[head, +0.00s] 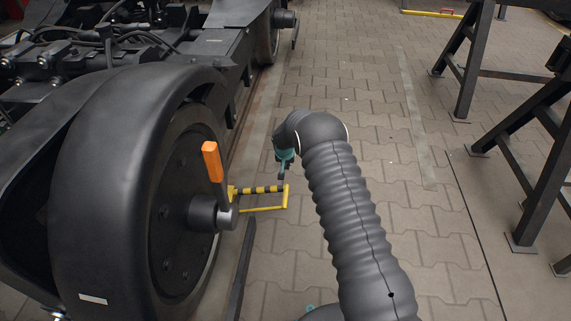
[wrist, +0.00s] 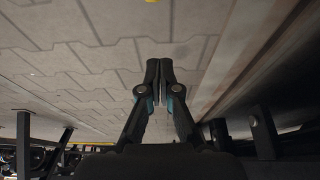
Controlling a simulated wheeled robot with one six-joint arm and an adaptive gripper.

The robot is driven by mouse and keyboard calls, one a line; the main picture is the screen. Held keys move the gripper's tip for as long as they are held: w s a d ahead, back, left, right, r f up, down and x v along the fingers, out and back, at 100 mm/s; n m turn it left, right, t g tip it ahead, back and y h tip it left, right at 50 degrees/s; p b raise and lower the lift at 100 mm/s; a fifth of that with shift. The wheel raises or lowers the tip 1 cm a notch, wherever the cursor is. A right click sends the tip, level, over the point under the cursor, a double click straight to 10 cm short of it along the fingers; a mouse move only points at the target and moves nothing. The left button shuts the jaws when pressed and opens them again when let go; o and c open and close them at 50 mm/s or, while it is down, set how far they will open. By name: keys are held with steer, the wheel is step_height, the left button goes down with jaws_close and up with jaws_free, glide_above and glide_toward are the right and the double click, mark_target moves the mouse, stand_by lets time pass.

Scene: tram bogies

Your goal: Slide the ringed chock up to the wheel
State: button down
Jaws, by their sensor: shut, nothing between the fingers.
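The large dark wheel (head: 180,200) fills the left of the head view. A yellow thing with a black-striped bar (head: 260,190) and a thin yellow frame lies on the paving just right of the wheel hub, and looks like the chock. Its left end is partly hidden by the hub, so I cannot tell whether it touches the wheel. My gripper (head: 283,173) points down by the right end of the striped bar; contact is unclear. In the wrist view my gripper (wrist: 159,84) is shut with empty fingers. A sliver of yellow (wrist: 152,1) shows at the top edge there.
An orange handle (head: 212,162) stands up beside the hub. The dark bogie frame (head: 150,45) runs along the left. A dark rail (head: 242,265) lies on the ground below the hub. Dark metal trestles (head: 535,150) stand at the right.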

step_height(320, 180, down, 6)
steer(key=s, duration=0.2)
steer(key=shift+f, duration=0.2)
stand_by(0.5)
